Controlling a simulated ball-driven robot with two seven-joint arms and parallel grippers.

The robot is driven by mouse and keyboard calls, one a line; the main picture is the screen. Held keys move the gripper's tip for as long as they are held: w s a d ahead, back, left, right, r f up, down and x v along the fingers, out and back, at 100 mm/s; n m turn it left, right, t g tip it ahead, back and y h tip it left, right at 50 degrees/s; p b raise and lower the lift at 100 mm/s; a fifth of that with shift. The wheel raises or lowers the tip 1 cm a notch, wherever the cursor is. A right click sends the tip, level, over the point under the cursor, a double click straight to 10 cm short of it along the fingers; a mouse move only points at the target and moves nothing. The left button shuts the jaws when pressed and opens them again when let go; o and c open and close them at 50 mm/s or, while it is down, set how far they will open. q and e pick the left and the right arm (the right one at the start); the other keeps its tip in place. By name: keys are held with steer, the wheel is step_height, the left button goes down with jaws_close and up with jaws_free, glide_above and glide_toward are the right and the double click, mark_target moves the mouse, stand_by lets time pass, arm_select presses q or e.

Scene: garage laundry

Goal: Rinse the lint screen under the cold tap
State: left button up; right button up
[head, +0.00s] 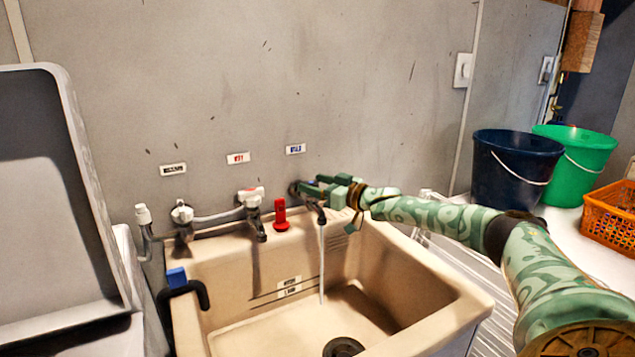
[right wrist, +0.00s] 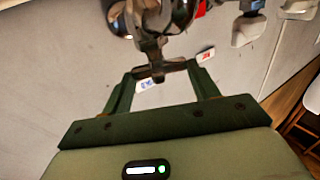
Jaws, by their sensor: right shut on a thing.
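The right-hand tap, below the label with blue lettering (head: 295,149), has a dark spout (head: 319,214) with a thin stream of water (head: 322,265) falling into the beige sink (head: 215,299). My right gripper (head: 312,187) is at this tap, shut on its handle. I cannot make out a lint screen in either view. My left gripper is not in view.
A middle tap (head: 250,197) is below a red-lettered label (head: 238,158). A red object (head: 281,214) stands on the sink's back ledge. A black hook-shaped pipe (head: 188,290) hangs over the left rim. A dark blue bucket (head: 510,170), green bucket (head: 580,155) and orange basket (head: 612,215) stand right.

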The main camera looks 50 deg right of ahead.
steer(key=shift+a+f, duration=0.1)
steer(key=shift+f, duration=0.25)
steer(key=o, duration=1)
steer(key=shift+s, duration=0.2)
steer(key=shift+r, duration=0.15)
steer(key=shift+s+d, duration=0.25)
steer(key=shift+s, duration=0.25)
arm_select(q)
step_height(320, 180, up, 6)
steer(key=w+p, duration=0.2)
steer(key=p, duration=0.4)
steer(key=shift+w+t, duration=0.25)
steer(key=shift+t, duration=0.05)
arm_select(e)
steer(key=shift+s+d, duration=0.4)
steer(key=shift+s, duration=2.15)
steer(key=shift+s+d, duration=0.4)
steer(key=shift+s, duration=2.1)
steer(key=shift+s+d, duration=0.4)
steer(key=shift+s, duration=2.15)
